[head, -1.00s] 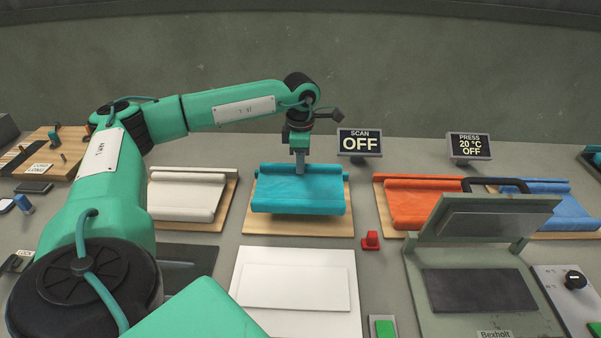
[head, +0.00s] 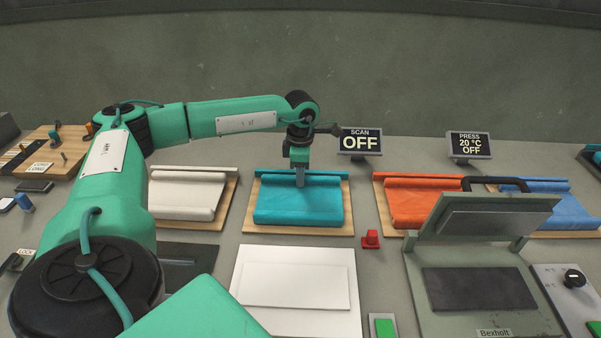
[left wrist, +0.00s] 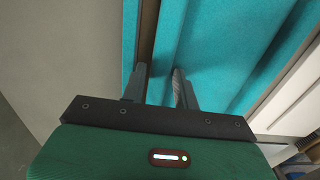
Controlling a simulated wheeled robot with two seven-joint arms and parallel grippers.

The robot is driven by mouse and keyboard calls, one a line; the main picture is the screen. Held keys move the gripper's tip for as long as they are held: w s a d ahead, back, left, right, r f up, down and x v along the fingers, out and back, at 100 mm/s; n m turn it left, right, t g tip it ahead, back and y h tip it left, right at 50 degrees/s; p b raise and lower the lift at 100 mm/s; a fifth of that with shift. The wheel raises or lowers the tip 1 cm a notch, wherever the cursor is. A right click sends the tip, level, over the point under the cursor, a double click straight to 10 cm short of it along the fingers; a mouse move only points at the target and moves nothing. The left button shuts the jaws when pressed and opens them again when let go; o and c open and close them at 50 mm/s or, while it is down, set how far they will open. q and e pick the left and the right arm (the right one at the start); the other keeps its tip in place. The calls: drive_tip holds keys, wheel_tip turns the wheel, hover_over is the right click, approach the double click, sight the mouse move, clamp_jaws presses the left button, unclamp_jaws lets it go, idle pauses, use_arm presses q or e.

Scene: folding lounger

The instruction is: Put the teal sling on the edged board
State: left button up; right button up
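The teal sling (head: 298,206), with a rail along its far side and a roll along its near side, lies on a wooden board (head: 340,234) in the middle of the counter. My left gripper (head: 300,183) points down at the sling's far part. In the left wrist view its fingers (left wrist: 161,80) are apart, on either side of a teal edge (left wrist: 165,60), with a brown gap beside the left finger. It looks open. I cannot tell for sure which board is the edged one. A white plate (head: 245,312) with a paler rectangle on it lies in front, empty. My right gripper is not in view.
A white sling (head: 185,195) lies to the left, orange (head: 410,205) and blue (head: 550,205) ones to the right. An open press (head: 480,290) stands front right, with a red clip-like piece (head: 370,239) between. Two signs (head: 360,141) read OFF.

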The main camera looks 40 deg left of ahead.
use_arm(q)
drive_tip(key=shift+r, duration=0.1)
wheel_tip(320, 180, up, 4)
wheel_tip(320, 180, up, 8)
drive_tip(key=shift+b, duration=0.45)
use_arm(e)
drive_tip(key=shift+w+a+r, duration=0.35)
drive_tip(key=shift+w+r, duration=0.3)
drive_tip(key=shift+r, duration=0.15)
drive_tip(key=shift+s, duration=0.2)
